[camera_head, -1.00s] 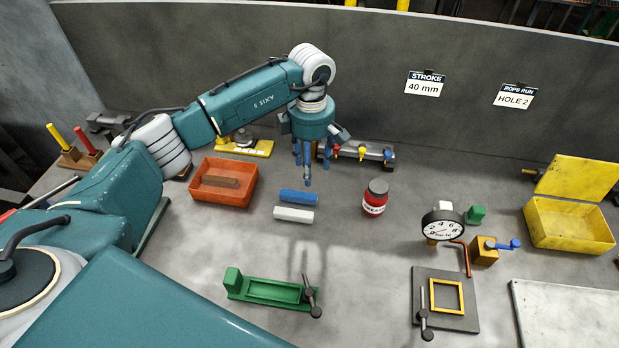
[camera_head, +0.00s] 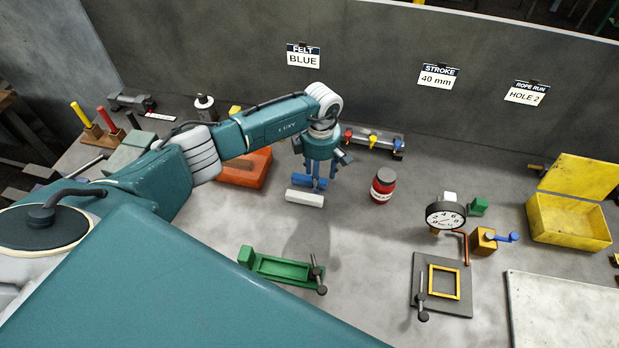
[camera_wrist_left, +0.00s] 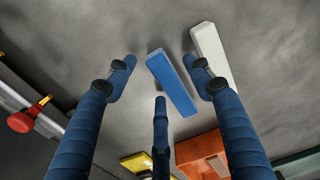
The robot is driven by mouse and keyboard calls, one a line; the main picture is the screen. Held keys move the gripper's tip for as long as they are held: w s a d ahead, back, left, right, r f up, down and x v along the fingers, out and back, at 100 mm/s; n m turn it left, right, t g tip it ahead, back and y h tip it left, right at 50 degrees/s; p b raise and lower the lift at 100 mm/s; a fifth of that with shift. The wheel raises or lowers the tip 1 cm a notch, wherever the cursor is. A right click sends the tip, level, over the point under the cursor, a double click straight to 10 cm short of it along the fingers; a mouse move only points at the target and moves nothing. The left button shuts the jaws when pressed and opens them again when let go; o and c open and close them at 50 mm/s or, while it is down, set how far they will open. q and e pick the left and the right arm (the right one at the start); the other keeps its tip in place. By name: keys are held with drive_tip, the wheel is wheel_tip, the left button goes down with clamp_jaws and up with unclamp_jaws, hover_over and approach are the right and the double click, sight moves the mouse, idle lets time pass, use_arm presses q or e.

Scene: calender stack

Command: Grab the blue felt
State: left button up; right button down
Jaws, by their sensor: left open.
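The blue felt (camera_head: 303,181) is a small blue bar lying flat on the grey bench, partly hidden behind my fingers in the head view. It shows clearly in the left wrist view (camera_wrist_left: 172,84), lying between the spread fingers. My left gripper (camera_head: 316,178) is open and empty, pointing down right over the felt. In the left wrist view its three blue fingers (camera_wrist_left: 160,88) stand apart around the felt, and I see no clear contact. A white bar (camera_head: 304,198) of similar shape lies beside the felt, on its near side. My right gripper is not in view.
An orange tray (camera_head: 262,172) stands left of the felt, partly behind my arm. A red jar (camera_head: 383,186) stands to the right. A rack with coloured knobs (camera_head: 373,143) is behind. A green fixture (camera_head: 280,268) lies in front. A wall card reads FELT BLUE (camera_head: 304,56).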

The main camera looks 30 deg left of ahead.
use_arm(q)
drive_tip(key=c, duration=1.2)
drive_tip(key=shift+o, duration=0.2)
